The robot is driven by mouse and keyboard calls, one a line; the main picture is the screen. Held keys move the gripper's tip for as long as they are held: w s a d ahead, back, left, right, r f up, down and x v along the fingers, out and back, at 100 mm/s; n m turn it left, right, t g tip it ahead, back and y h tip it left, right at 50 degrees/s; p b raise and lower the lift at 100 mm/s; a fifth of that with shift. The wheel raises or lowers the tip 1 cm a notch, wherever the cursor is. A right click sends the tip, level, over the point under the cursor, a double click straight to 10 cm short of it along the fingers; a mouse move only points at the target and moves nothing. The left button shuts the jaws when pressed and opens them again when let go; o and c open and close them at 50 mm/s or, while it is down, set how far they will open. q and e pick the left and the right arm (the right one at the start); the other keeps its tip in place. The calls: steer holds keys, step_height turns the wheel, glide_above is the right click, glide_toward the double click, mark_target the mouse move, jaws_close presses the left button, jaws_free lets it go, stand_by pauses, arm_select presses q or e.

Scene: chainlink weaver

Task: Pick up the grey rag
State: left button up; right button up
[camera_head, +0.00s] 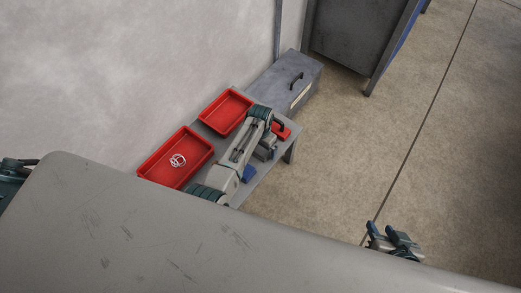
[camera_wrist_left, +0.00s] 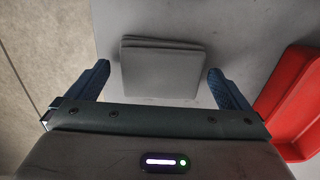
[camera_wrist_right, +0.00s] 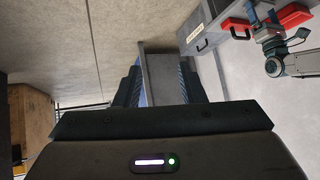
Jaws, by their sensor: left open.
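The grey rag (camera_wrist_left: 160,72) is a folded flat stack lying on the grey table, in the left wrist view. My left gripper (camera_wrist_left: 158,69) is open, with one blue finger on each side of the rag and a gap to each. In the head view my left arm reaches over the table, and its gripper (camera_head: 268,147) is near the table's right edge; the rag is hard to make out there. My right gripper (camera_head: 392,238) is far from the table, low at the right. In the right wrist view a grey bar-like surface (camera_wrist_right: 163,78) shows between its fingers; whether it touches is unclear.
Two red trays (camera_head: 208,152) stand along the wall side of the table; the nearer holds a white coil (camera_head: 178,160). A grey toolbox (camera_head: 288,84) stands beyond. Open floor is at right.

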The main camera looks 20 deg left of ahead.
mark_target(261, 148)
arm_select(q)
steer(key=c, duration=0.9)
steer(key=shift+r, duration=0.15)
step_height(261, 148, up, 10)
steer(key=p, duration=0.3)
arm_select(e)
steer(key=s+d+r+g, duration=0.1)
steer(key=d+r+g+h, duration=0.1)
steer(key=shift+s+n+g, duration=0.3)
steer(key=shift+s+g, duration=0.05)
steer(key=shift+g, duration=0.05)
